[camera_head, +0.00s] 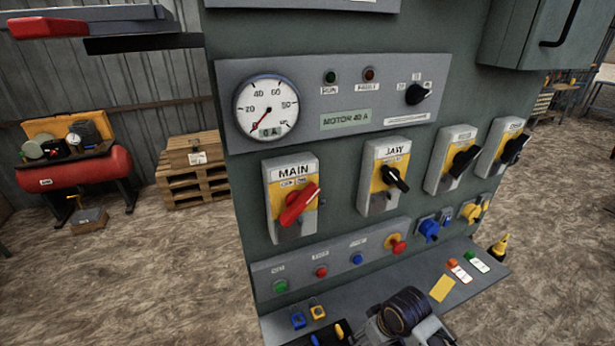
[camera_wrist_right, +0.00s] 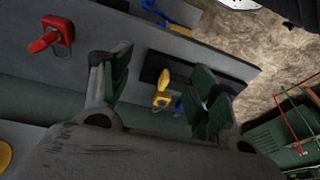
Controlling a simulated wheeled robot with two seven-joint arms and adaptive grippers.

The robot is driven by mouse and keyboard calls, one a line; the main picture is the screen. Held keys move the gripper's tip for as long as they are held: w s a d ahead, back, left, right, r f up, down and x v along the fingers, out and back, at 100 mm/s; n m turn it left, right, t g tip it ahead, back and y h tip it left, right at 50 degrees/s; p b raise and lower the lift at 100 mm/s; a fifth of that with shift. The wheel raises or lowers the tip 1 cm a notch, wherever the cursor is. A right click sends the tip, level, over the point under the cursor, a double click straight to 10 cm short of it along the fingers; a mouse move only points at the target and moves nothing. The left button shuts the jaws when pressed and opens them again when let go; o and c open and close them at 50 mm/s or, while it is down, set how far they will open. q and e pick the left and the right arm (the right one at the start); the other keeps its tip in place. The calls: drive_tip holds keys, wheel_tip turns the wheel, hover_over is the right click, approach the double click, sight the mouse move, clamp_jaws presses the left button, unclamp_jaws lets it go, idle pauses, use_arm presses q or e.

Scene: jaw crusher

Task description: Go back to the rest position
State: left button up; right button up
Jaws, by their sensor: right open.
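My right gripper (camera_wrist_right: 163,82) is open in the right wrist view, with its two dark green pads apart and nothing held between them. A yellow padlock (camera_wrist_right: 162,92) and part of a blue item (camera_wrist_right: 179,107) show beyond the gap between the fingers. In the head view, part of my right arm (camera_head: 402,314) shows low at the cabinet's shelf; the fingers are not clear there. My left gripper is not in view. The grey control cabinet (camera_head: 330,225) carries the MAIN switch (camera_head: 297,203), its red handle tilted, and the JAW switch (camera_head: 390,179) with a black handle.
The cabinet's shelf (camera_head: 470,285) juts out under the switches. Blue (camera_head: 298,320) and yellow (camera_head: 317,312) padlocks lie on it, with a yellow card (camera_head: 442,289) and red and green tags farther right. Pallets (camera_head: 195,185) and a red compressor (camera_head: 75,172) stand left across open floor.

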drive_tip(key=shift+s+d+r+m+t+h, duration=0.7)
drive_tip(key=shift+s+d+r+m, duration=0.8)
drive_tip(key=shift+s+d, duration=2.3)
drive_tip(key=s+a+f+g, duration=0.1)
drive_tip(key=s+f, duration=0.1)
drive_tip(key=f, duration=1.4)
drive_tip(key=s+a+f, duration=0.1)
drive_tip(key=s+f, duration=0.1)
drive_tip(key=f, duration=1.4)
drive_tip(key=s+d+f+g, duration=0.1)
drive_tip(key=s+d+f, duration=0.1)
drive_tip(key=s+f, duration=0.8)
drive_tip(key=s+d+f, duration=0.2)
drive_tip(key=s+f, duration=0.9)
drive_tip(key=s, duration=0.1)
drive_tip(key=shift+s+d+g, duration=0.15)
drive_tip(key=shift+d+g, duration=0.15)
drive_tip(key=shift+g, duration=0.1)
